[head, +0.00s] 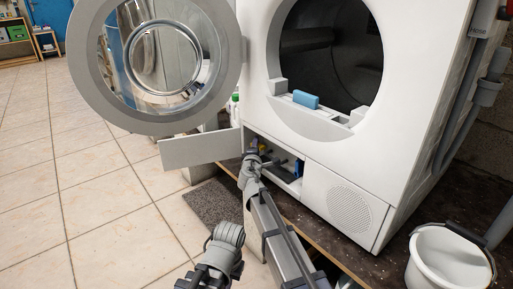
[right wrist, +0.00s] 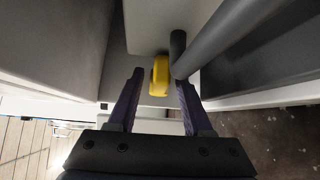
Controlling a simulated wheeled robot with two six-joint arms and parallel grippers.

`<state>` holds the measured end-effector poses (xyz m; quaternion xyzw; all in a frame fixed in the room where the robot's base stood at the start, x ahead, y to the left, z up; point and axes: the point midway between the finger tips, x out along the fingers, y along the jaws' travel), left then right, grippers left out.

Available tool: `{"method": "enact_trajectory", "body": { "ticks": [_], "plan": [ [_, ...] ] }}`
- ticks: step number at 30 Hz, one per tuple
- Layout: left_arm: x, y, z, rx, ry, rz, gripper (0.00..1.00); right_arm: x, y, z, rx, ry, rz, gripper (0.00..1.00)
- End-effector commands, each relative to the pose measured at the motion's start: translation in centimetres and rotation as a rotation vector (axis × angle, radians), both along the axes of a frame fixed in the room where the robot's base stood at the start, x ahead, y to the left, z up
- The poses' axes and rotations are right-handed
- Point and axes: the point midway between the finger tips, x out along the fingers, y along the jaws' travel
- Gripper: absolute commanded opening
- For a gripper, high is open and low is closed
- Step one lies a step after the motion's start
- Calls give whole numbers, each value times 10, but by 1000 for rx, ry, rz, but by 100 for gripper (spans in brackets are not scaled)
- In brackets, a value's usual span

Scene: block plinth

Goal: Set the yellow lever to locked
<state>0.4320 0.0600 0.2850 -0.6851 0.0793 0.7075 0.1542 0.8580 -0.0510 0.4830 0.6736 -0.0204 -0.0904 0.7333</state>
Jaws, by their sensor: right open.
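The yellow lever (right wrist: 159,76) shows in the right wrist view, a short rounded yellow piece against a pale surface. My right gripper (right wrist: 160,82) is open, with one dark finger to the left of the lever and one to the right. The lever appears in the gap between the fingertips; I cannot tell whether either finger touches it. In the head view my right gripper (head: 257,152) reaches into the low compartment (head: 286,178) at the front of the white machine (head: 330,165). The lever cannot be made out there.
A dark grey pipe (right wrist: 215,42) runs close to the right of the lever. The round door (head: 88,70) and lower flap (head: 200,149) stand open. A blue block (head: 305,99) lies at the drum opening. A white bucket (head: 445,262) stands right; tiled floor is clear left.

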Motion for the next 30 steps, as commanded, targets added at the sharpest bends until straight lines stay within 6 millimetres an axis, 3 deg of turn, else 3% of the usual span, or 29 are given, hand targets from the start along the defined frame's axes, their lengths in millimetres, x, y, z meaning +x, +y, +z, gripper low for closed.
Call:
{"method": "enact_trajectory", "body": {
  "ticks": [10,24,30],
  "plan": [
    [0,0,1,0,0,0,0,-8,1,1,-1,0,1,50],
    [0,0,7,0,0,0,0,-74,11,7,0,0,0,50],
    [0,0,7,0,0,0,0,-77,12,7,0,0,0,50]
  ]
}}
